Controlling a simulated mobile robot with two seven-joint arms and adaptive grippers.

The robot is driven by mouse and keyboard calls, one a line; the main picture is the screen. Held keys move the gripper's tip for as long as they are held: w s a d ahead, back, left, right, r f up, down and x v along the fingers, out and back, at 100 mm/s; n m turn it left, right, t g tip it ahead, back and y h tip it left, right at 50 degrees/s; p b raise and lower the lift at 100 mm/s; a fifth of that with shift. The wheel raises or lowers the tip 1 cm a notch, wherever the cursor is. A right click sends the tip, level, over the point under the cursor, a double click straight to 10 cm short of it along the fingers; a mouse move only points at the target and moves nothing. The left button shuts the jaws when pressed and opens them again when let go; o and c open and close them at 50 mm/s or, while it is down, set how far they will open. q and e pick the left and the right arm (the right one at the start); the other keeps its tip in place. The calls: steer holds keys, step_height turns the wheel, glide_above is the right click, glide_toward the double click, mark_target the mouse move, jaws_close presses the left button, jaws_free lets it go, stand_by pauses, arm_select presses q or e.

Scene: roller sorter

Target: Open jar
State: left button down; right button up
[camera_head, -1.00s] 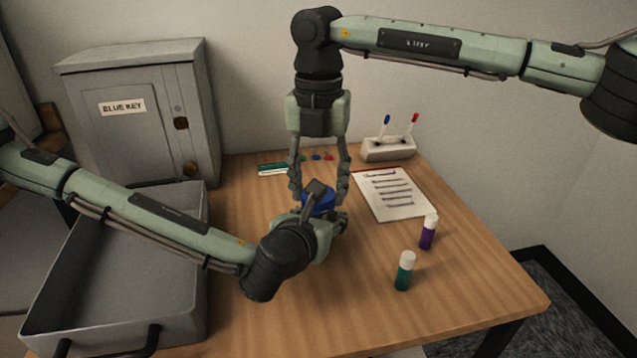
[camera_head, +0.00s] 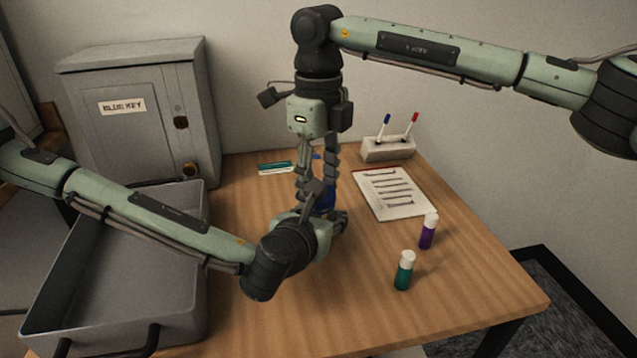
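The jar's blue lid (camera_head: 325,198) shows in part in the head view, near the middle of the table; the jar's body is hidden behind my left gripper. My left gripper (camera_head: 338,224) comes in low from the left and its fingers reach around the jar below the lid, seeming shut on it. My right gripper (camera_head: 318,188) points straight down from above, its two fingers reaching to the lid. The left gripper and wrist cover the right fingertips, so whether they press on the lid cannot be told.
A purple tube (camera_head: 428,231) and a green tube (camera_head: 404,271) stand at the right. A paper sheet (camera_head: 392,193) and a pen holder (camera_head: 388,150) are behind them. A grey tray (camera_head: 190,285) and a grey cabinet (camera_head: 142,135) labelled BLUE KEY are at the left.

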steer(key=o, duration=1.3)
steer(key=shift+r, duration=2.3)
steer(key=shift+c, duration=0.4)
step_height(320, 180, up, 2)
steer(key=m, duration=0.5)
steer(key=shift+r+m, duration=0.1)
steer(key=shift+m, duration=0.2)
steer(key=m, duration=0.1)
steer(key=r+m, duration=0.1)
steer(key=m, duration=0.1)
steer(key=shift+f, duration=3.95)
